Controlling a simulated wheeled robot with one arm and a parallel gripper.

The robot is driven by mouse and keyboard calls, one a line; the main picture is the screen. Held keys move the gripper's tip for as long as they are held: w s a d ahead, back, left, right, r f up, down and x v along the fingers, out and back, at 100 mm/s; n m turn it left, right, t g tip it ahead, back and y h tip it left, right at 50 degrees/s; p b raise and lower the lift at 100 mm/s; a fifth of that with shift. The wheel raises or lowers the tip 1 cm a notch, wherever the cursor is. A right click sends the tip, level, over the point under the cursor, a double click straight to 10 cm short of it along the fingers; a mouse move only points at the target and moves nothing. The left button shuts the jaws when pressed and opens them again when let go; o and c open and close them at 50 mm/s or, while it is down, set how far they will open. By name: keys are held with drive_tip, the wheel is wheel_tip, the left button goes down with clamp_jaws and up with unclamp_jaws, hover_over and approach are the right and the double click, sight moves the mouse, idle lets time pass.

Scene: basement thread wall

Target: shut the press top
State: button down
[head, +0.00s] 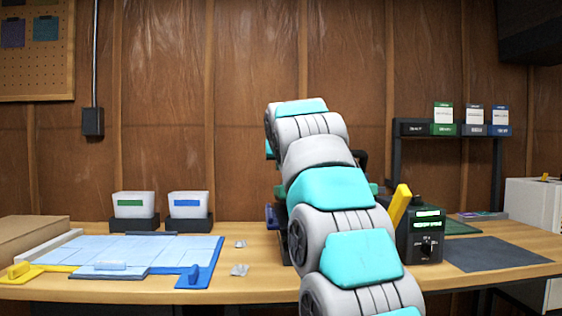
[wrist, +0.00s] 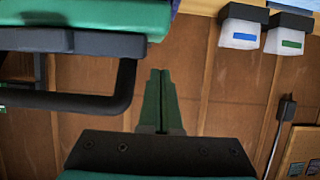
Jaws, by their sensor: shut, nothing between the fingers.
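The press stands on the bench behind my arm in the head view, mostly hidden. Only a bit of its green plate (head: 375,188), a dark handle end (head: 362,158) and a purple edge (head: 271,216) show. In the wrist view its dark handle (wrist: 70,101) runs in from the left and bends up to a grey bar, with a green padded part (wrist: 95,14) beyond. My gripper (wrist: 160,74) is shut and empty, its tips just right of the handle's bend, with no clear contact. The head view hides my gripper behind the arm. I cannot tell how far the top is open.
A black control box (head: 424,243) with a yellow lever (head: 399,206) stands right of the arm. A blue-and-yellow framed board (head: 130,250) and two white bins (head: 134,205) are at left. A dark mat (head: 495,254) and a label rack (head: 450,130) are at right.

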drive_tip(key=shift+s+f, duration=0.2)
drive_tip(key=shift+f, duration=0.55)
drive_tip(key=shift+s+f, duration=0.15)
drive_tip(key=shift+f, duration=0.55)
drive_tip(key=shift+f+b, duration=0.15)
drive_tip(key=shift+b, duration=0.15)
